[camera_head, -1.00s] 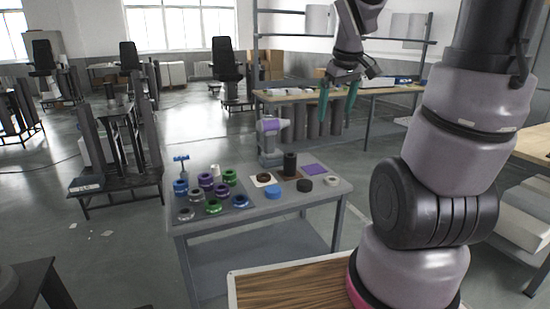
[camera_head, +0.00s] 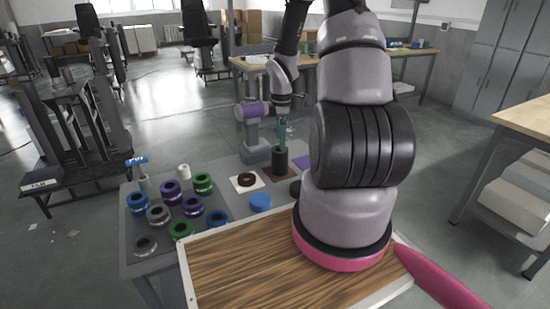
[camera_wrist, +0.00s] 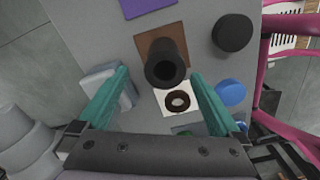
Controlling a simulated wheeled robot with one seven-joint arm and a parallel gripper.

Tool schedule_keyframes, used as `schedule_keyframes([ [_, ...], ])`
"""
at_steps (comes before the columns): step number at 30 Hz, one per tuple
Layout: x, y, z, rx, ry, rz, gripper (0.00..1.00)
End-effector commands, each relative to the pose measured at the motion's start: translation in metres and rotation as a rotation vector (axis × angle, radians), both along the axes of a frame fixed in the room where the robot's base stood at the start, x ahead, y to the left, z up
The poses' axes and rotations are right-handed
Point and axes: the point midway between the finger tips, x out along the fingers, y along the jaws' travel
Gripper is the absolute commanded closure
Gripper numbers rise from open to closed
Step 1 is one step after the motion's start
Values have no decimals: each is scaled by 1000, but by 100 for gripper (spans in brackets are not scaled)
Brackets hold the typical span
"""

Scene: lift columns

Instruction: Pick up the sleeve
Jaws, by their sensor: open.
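The sleeve (camera_head: 279,161) is a dark, upright hollow cylinder. It stands on a brown square (camera_head: 290,172) on the grey table. In the wrist view the sleeve (camera_wrist: 166,64) shows its open top, with the brown square (camera_wrist: 148,45) around its base. My gripper (camera_head: 283,124) is right above the sleeve in the head view, pointing down. In the wrist view the teal fingers of my gripper (camera_wrist: 159,74) are spread wide, one on each side of the sleeve's image, with nothing held. How far the fingertips are above or around the sleeve is hard to tell.
A dark ring (camera_wrist: 178,101) lies on a white square beside the sleeve. A black disc (camera_wrist: 232,33), a blue disc (camera_wrist: 230,92) and a purple square (camera_wrist: 146,5) are close by. Several coloured rings (camera_head: 170,187) stand left. A grey device with a purple part (camera_head: 252,110) stands behind.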

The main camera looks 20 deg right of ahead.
Motion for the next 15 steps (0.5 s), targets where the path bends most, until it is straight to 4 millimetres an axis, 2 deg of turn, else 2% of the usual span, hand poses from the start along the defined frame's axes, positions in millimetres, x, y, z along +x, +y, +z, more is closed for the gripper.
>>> schedule_keyframes([
  [3, -1, 2, -21, 0, 4, 2, 0],
  [11, -1, 2, -44, -1, 1, 0, 0],
  [15, -5, 7, -63, -1, 4, 1, 0],
])
